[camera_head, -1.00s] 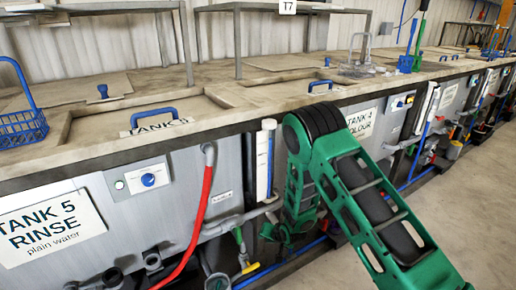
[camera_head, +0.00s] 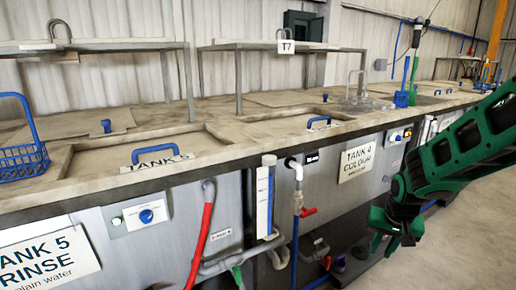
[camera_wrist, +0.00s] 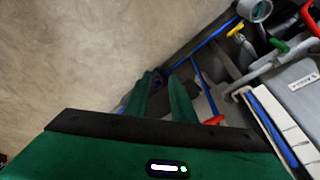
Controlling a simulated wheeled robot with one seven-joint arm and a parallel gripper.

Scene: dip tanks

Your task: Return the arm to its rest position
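My green arm reaches in from the right side of the head view, and my gripper (camera_head: 394,238) hangs at its end, beside the front of the tank bench and below the bench top. In the wrist view the two green fingers of my gripper (camera_wrist: 162,88) stand apart with a gap between them. The gripper is open and nothing is seen between the fingers.
The tank bench (camera_head: 225,152) runs along the left and back. A blue wire basket (camera_head: 22,160) sits on it at far left. Pipes with a red-handled valve (camera_head: 308,212) stick out from its front, left of my gripper. Open floor (camera_head: 475,240) lies to the right.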

